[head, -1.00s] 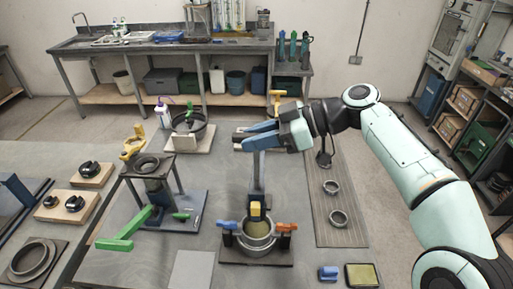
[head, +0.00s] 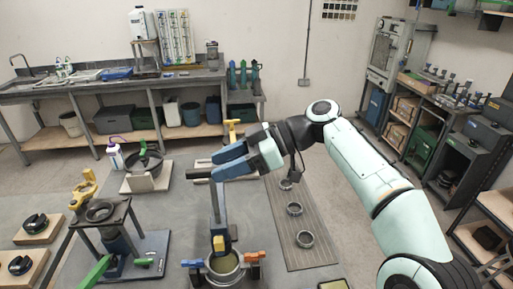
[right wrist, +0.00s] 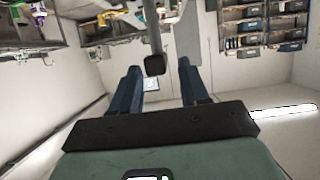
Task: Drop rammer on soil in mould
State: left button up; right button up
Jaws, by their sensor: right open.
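The rammer is a blue-grey upright post (head: 216,205) with a yellow block (head: 219,243) low on it. It stands over the round metal mould (head: 238,275). Brown-green soil (head: 222,264) shows inside the mould. My right gripper (head: 212,164) is at the top of the post, its blue fingers apart and pointing left. In the right wrist view, a black knob (right wrist: 155,65) on a thin rod sits in the gap between the open fingers (right wrist: 157,82); it seems to be the rammer's top. I cannot tell whether a finger touches it. My left gripper is out of view.
An orange clamp (head: 254,257) is at the mould's right side and a blue one (head: 197,279) at its left. Left stands a metal stand (head: 105,212) with a green lever (head: 98,271).

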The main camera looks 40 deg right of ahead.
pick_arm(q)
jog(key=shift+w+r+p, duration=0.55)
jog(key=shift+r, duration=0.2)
pick_arm(e)
jog(key=v, duration=1)
jog(key=shift+r, duration=0.1)
